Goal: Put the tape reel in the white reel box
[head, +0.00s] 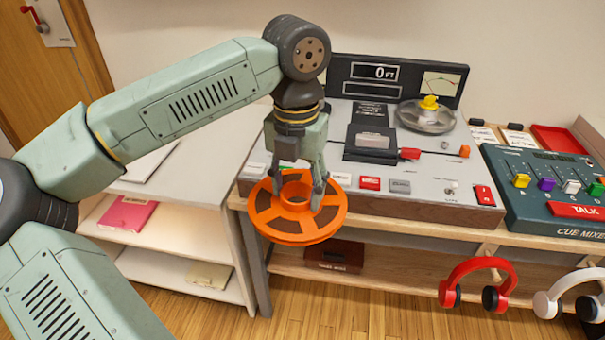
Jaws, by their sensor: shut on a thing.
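An orange tape reel (273,220) with dark tape between its spokes is in my gripper (302,192). The fingers are shut on the reel near its raised hub. The reel hangs roughly level, in front of the tape machine's front left edge. I cannot make out a clear white reel box. A flat white thing (150,163) lies on the white shelf unit's top at the left, partly hidden by my arm, and I cannot tell what it is.
The tape machine (430,180) has a clear reel with a yellow knob. A cue mixer (540,180) stands at the right. Red headphones (478,275) and white headphones (572,285) hang below. A dark red box (333,256) is on the low shelf. The white shelf unit (185,228) holds a pink folder (128,214).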

